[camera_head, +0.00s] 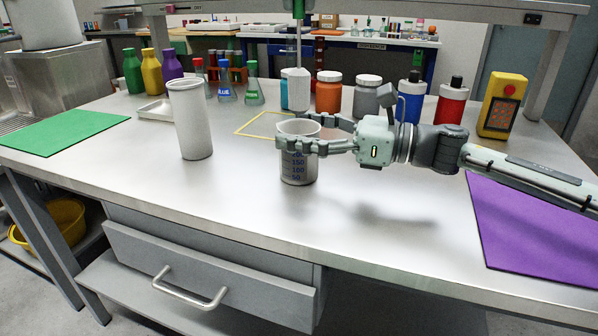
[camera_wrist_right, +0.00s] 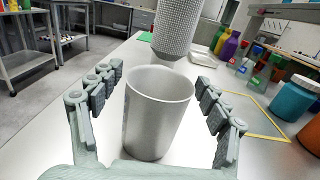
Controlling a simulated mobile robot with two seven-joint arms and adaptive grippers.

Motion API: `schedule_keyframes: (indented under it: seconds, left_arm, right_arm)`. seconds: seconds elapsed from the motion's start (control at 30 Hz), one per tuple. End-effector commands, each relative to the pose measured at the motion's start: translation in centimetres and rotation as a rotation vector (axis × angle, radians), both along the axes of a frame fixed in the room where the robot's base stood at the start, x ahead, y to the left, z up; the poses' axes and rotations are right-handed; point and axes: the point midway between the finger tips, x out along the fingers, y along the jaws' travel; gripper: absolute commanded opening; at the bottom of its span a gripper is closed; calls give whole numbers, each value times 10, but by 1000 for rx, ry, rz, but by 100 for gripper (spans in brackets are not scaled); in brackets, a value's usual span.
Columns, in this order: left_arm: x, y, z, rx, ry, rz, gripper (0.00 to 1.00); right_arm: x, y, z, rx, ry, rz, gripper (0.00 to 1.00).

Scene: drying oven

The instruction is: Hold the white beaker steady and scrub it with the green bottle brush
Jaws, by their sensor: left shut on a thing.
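The white beaker (camera_head: 298,172) stands upright on the bench, with dark volume marks on its side. It also shows in the right wrist view (camera_wrist_right: 157,115). My right gripper (camera_head: 296,142) is open around the beaker, one finger on each side, with small gaps in the wrist view. The green bottle brush (camera_head: 296,90) hangs upright, its pale bristle head above the beaker's rim. The textured bristles also show in the right wrist view (camera_wrist_right: 175,32). My left gripper (camera_head: 298,9) is shut on the brush's green handle at the top edge; most of it is cut off.
A tall white cylinder (camera_head: 191,125) stands left of the beaker. Behind are a white tray (camera_head: 155,112), flasks, and several bottles, including an orange one (camera_head: 328,95) and a red one (camera_head: 451,105). A green mat (camera_head: 60,131) and a purple mat (camera_head: 530,235) lie at the sides. The front bench is clear.

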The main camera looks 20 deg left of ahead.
Motion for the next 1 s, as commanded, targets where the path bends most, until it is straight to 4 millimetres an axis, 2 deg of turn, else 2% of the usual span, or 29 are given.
schedule_keyframes:
  seconds: [0.37, 0.47, 0.8, 1.0]
  left_arm:
    - [0, 0, 0, 0, 0, 0, 0]
    - [0, 0, 0, 0, 0, 0, 0]
    - [0, 0, 0, 0, 0, 0, 0]
    - [0, 0, 0, 0, 0, 0, 0]
  right_arm:
    - [1, -5, 0, 1, 1, -1, 81]
    - [1, -17, 0, 1, 2, -3, 81]
    - [2, -88, -1, 0, 1, -4, 81]
    - [2, -114, 0, 0, 0, -1, 81]
